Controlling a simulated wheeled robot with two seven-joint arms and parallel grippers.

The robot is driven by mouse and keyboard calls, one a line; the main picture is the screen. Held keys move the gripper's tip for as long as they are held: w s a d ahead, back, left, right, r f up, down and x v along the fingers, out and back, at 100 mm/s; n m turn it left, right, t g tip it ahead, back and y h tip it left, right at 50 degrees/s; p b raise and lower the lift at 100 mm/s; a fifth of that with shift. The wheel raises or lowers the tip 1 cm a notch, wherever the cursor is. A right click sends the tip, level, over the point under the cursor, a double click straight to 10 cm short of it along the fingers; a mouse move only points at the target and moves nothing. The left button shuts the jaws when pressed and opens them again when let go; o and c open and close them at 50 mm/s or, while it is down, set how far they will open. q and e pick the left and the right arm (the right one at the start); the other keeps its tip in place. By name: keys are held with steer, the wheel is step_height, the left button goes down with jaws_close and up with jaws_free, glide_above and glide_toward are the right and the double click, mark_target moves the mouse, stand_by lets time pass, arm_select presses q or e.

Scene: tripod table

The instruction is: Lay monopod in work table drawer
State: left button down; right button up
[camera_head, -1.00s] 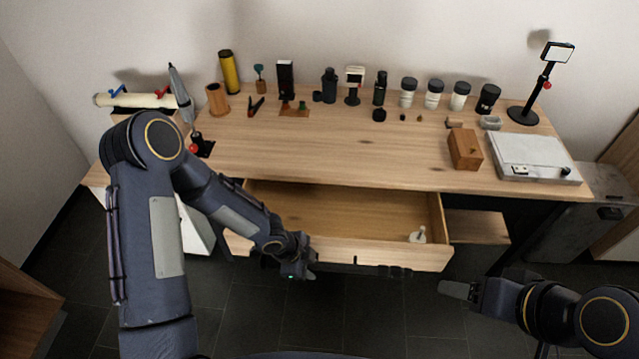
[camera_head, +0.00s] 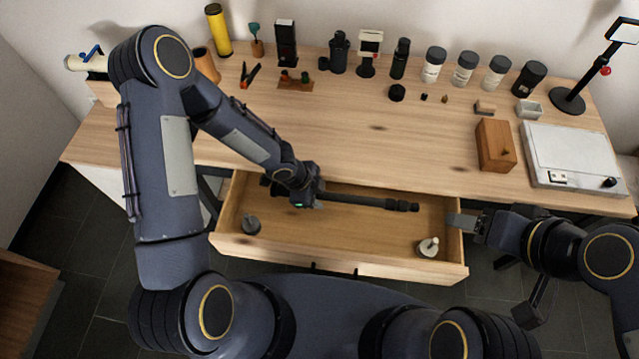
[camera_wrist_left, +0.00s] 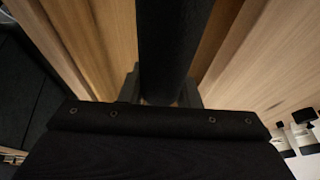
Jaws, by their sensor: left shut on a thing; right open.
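The black monopod (camera_head: 365,201) lies lengthwise over the inside of the open work table drawer (camera_head: 330,259), along its back part. It also fills the middle of the left wrist view (camera_wrist_left: 170,45). My left gripper (camera_head: 308,196) is shut on the monopod near its left part and hides a piece of it. I cannot tell whether the monopod touches the drawer floor. My right gripper (camera_head: 462,221) is open and empty at the drawer's right wall.
A dark grey piece (camera_head: 251,224) stands in the drawer's left part and a whitish piece (camera_head: 428,247) in its right front corner. The table top (camera_head: 370,120) carries several jars, a wooden box (camera_head: 495,146) and a white device (camera_head: 572,158). The drawer's middle floor is free.

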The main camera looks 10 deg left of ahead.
arm_select(q)
step_height(320, 180, down, 14)
steer(key=b, duration=1.2)
steer(key=shift+r, duration=0.2)
steer(key=c, duration=1)
jaws_free()
steer(key=shift+s, duration=0.1)
steer(key=p+v, duration=0.3)
steer(key=v, duration=0.4)
steer(key=shift+a+r+p, duration=0.2)
steer(key=shift+r+p, duration=0.1)
steer(key=shift+p, duration=0.05)
steer(key=shift+r, duration=0.1)
